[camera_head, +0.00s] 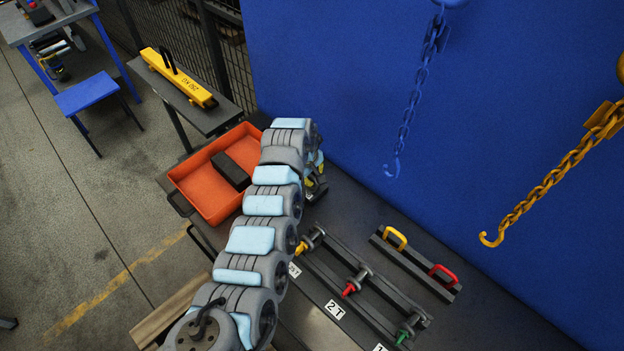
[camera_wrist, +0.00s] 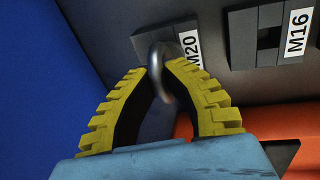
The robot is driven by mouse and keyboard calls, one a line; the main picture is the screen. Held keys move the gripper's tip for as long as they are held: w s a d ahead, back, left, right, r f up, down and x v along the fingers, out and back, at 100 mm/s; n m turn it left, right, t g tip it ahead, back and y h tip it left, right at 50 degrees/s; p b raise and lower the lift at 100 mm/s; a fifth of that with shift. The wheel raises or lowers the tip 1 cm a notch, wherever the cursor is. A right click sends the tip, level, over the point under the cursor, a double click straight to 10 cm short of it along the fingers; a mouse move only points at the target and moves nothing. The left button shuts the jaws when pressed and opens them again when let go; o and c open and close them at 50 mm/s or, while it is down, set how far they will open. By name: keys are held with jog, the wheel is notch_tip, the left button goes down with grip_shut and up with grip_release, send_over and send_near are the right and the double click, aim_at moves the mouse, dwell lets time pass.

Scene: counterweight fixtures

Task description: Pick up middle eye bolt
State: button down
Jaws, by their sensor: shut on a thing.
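A grey metal eye bolt (camera_wrist: 154,57) shows in the wrist view as a ring between the yellow fingers of my gripper (camera_wrist: 160,75). The fingers are closed in on the ring, which sits against a dark holder block (camera_wrist: 189,36) labelled M20. The shank is hidden, so I cannot tell whether it is still inside the block. In the head view my gripper (camera_head: 317,180) is low over the dark bench, just right of the orange tray, and my arm hides most of that spot.
An orange tray (camera_head: 187,172) holds a dark block (camera_head: 231,171). A second block (camera_wrist: 268,40) labelled M16 stands beside the M20 one. A rack (camera_head: 331,262) with yellow, red and green-marked pieces lies at the right. A yellow chain hook (camera_head: 490,239) hangs before the blue wall.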

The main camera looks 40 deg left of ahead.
jog(key=shift+w+r, duration=0.1)
jog(key=shift+r, duration=1.45)
jog(key=shift+s+d+r, duration=0.4)
jog(key=shift+s+r, duration=0.05)
jog(key=shift+r, duration=0.2)
jog(key=shift+s+d+r, duration=0.4)
jog(key=shift+s+r, duration=0.05)
jog(key=shift+r, duration=0.2)
jog(key=s+d+r+p, duration=0.7)
jog(key=s+p, duration=0.1)
jog(key=s, duration=0.1)
jog(key=shift+d+r, duration=0.15)
jog(key=shift+d, duration=0.15)
